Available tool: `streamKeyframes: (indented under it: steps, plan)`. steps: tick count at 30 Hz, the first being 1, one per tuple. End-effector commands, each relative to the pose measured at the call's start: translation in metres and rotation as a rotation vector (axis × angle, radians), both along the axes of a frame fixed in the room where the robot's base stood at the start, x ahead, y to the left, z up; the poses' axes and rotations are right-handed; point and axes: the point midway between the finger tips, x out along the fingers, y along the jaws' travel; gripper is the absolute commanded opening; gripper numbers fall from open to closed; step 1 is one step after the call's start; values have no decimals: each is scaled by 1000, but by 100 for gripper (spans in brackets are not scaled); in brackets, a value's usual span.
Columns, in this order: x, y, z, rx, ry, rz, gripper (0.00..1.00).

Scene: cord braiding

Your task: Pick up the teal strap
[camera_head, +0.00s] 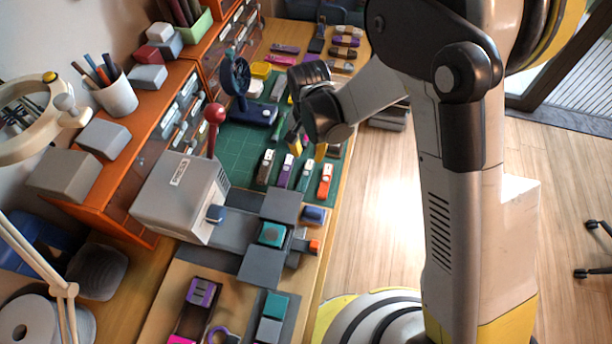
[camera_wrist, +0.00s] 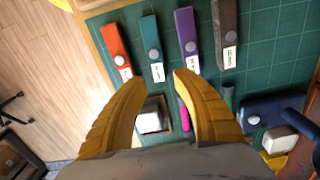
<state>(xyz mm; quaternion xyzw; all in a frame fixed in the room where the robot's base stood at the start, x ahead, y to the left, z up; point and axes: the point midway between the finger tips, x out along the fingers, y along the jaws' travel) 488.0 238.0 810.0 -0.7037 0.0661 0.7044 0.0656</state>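The teal strap (camera_wrist: 152,47) lies flat on the green cutting mat in the wrist view, with a silver stud and a white tag at its near end. In the head view, the teal strap (camera_head: 305,175) lies in a row between a purple strap and an orange one. My gripper (camera_wrist: 160,77) has two yellow fingers, open and empty. Its fingertips appear just short of the tag end of the teal strap. In the head view, my gripper (camera_head: 307,147) is over the mat near the row; its exact height is hard to tell.
An orange strap (camera_wrist: 117,51), a purple strap (camera_wrist: 187,39) and a brown strap (camera_wrist: 226,35) lie beside the teal one. A white block (camera_wrist: 150,118) shows between my fingers. A dark blue device (camera_wrist: 270,112) stands to the right.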

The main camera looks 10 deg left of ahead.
Motion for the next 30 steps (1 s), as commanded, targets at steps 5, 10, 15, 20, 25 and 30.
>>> streamKeyframes:
  steps: [5, 10, 15, 20, 25, 30]
  plan:
    - [-1, -1, -16, 0, 0, 0, 34]
    - [-4, -3, -45, 0, 0, 0, 34]
    - [-4, -3, -58, 1, -1, 0, 34]
    - [-4, -3, -56, 1, -1, 0, 34]
    - [-4, -3, -56, 1, -1, 1, 5]
    - [-4, -3, -56, 1, -1, 1, 5]
